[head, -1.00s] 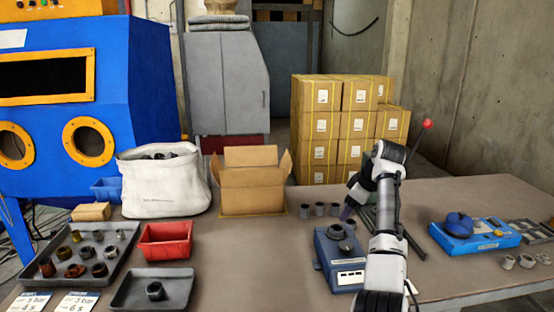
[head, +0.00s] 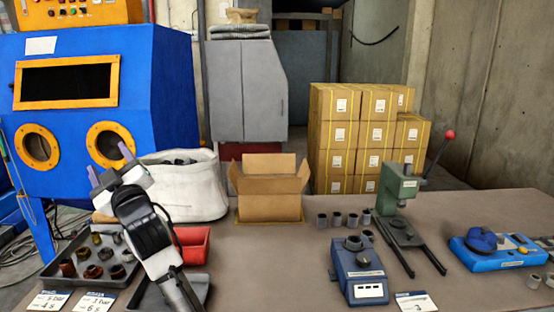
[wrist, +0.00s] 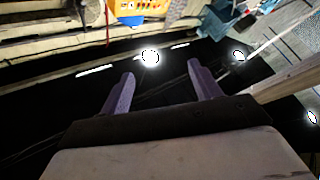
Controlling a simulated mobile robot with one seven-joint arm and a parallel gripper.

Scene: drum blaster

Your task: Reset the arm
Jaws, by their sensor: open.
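My gripper (head: 110,161) is at the left of the head view, raised above the table in front of the blue cabinet. Its two purple fingers are apart and point up and away. In the wrist view my gripper (wrist: 158,90) shows both fingers spread with nothing between them. Beyond them are a dark area and bright lamps. My forearm hides part of the red bin and most of the small grey tray.
A dark tray (head: 54,272) of metal fittings and a red bin (head: 196,246) lie below my arm. A white sack (head: 190,195), open carton (head: 268,207), blue-grey device (head: 358,275), green press (head: 396,190) and blue unit (head: 495,250) stand on the table (head: 262,275). The table's middle front is clear.

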